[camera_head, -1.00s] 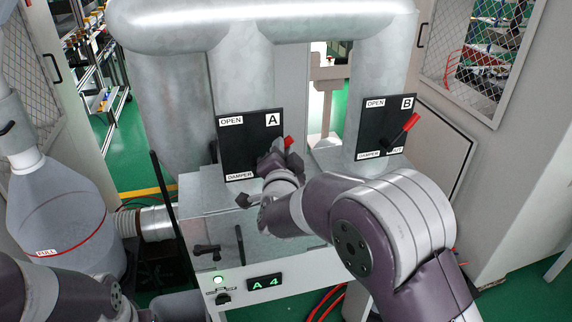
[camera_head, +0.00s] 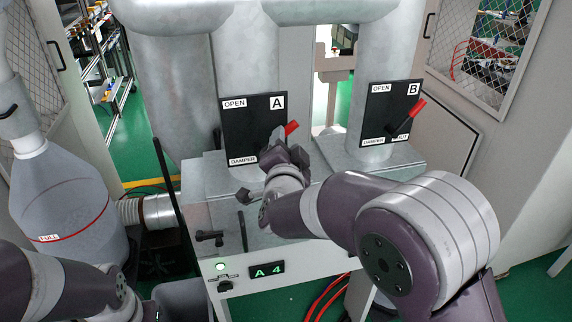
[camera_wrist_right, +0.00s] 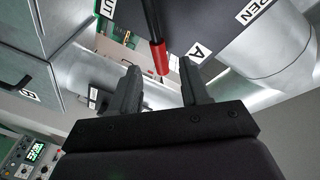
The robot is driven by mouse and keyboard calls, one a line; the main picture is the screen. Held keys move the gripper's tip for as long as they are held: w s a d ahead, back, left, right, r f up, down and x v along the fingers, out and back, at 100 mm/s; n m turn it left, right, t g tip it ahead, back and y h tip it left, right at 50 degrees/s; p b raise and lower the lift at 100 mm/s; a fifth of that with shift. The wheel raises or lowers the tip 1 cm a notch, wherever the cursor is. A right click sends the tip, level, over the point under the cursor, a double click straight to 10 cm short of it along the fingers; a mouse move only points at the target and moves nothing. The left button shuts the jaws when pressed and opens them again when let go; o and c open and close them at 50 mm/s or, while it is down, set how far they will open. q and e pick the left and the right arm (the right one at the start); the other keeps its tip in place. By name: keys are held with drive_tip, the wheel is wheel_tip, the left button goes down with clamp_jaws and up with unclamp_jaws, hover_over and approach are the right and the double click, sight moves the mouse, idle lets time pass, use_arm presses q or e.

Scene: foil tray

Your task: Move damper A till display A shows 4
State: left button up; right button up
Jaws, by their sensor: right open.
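Damper A's panel (camera_head: 240,130) is a black plate on the left pipe, marked OPEN at top and DAMPER at bottom. Its lever has a red tip (camera_head: 291,127) angled up to the right; my gripper hides the lower part. Display A (camera_head: 267,270) glows green and reads A 4. My right gripper (camera_head: 277,150) is at the lever. In the wrist view its two fingers (camera_wrist_right: 158,82) are apart, and the red lever tip (camera_wrist_right: 160,57) shows in the gap near the fingertips, not clamped. My left gripper is out of view; only part of that arm shows at lower left.
Damper B's panel (camera_head: 385,105) with its red-tipped lever (camera_head: 416,108) is to the right. A grey container (camera_head: 60,205) marked FULL stands at left. Black handles (camera_head: 209,237) project from the grey cabinet below damper A. Red hoses (camera_head: 325,298) lie at lower right of it.

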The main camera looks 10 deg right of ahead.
use_arm(q)
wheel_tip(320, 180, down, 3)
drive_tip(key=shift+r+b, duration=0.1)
drive_tip(key=shift+b, duration=0.85)
use_arm(e)
drive_tip(key=v, duration=0.9)
drive_tip(key=s+a+f+n+g+y, duration=0.3)
drive_tip(key=a+f+n+g+y, duration=0.15)
drive_tip(key=f, duration=0.25)
drive_tip(key=s+a+f+n+g+y, duration=0.2)
drive_tip(key=a+f+n+g+y, duration=0.1)
drive_tip(key=f+n, duration=0.35)
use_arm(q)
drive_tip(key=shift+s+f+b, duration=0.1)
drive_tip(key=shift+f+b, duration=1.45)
use_arm(e)
drive_tip(key=s+d+f+n+g+h, duration=0.2)
drive_tip(key=s+d+f+g, duration=0.6)
drive_tip(key=s+d+f, duration=0.4)
drive_tip(key=shift+d+h, duration=0.75)
drive_tip(key=shift+d, duration=0.65)
